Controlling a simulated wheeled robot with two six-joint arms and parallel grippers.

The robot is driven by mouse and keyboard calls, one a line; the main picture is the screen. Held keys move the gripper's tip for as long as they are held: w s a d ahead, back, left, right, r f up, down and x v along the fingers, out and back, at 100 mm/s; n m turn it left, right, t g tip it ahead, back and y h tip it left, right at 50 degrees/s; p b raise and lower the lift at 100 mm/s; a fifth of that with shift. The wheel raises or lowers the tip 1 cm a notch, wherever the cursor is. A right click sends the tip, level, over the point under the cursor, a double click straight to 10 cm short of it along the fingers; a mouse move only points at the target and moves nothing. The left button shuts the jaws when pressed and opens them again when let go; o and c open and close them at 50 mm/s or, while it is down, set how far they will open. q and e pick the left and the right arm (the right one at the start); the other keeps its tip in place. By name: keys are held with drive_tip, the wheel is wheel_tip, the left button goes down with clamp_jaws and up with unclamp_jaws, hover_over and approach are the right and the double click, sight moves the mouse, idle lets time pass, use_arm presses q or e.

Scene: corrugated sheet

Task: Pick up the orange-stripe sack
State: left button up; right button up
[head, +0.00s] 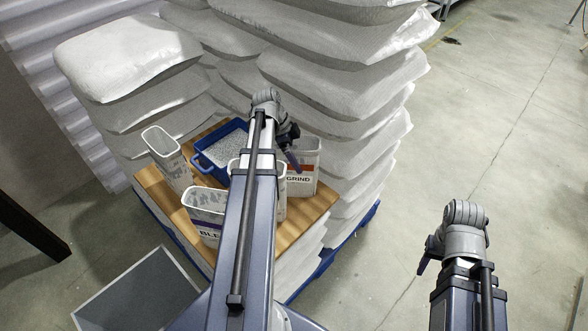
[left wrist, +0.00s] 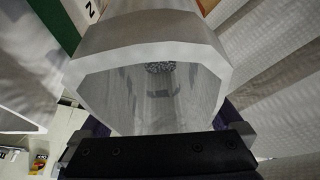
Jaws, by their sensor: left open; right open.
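An open-topped white sack (head: 305,172) marked "GRIND", with an orange-red stripe, stands upright at the right of the wooden board (head: 300,222). My left gripper (head: 293,160) is open at this sack's rim, partly covering its top. In the left wrist view a white open sack rim (left wrist: 150,45) fills the middle, with grey grains deep inside; its stripe does not show there. Whether the fingers touch the sack, I cannot tell. My right gripper (head: 424,262) is open and empty, away to the right above the floor.
A sack marked "BLE" (head: 206,203), another white sack (head: 163,148) and a blue bin of grains (head: 222,152) share the board. My left arm hides part of another sack. Stacked white bags (head: 345,95) rise behind. A grey open bin (head: 140,292) stands front left. Right floor is clear.

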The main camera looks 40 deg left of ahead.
use_arm(q)
drive_tip(key=shift+f, duration=0.25)
idle(0.3)
clamp_jaws()
idle(0.7)
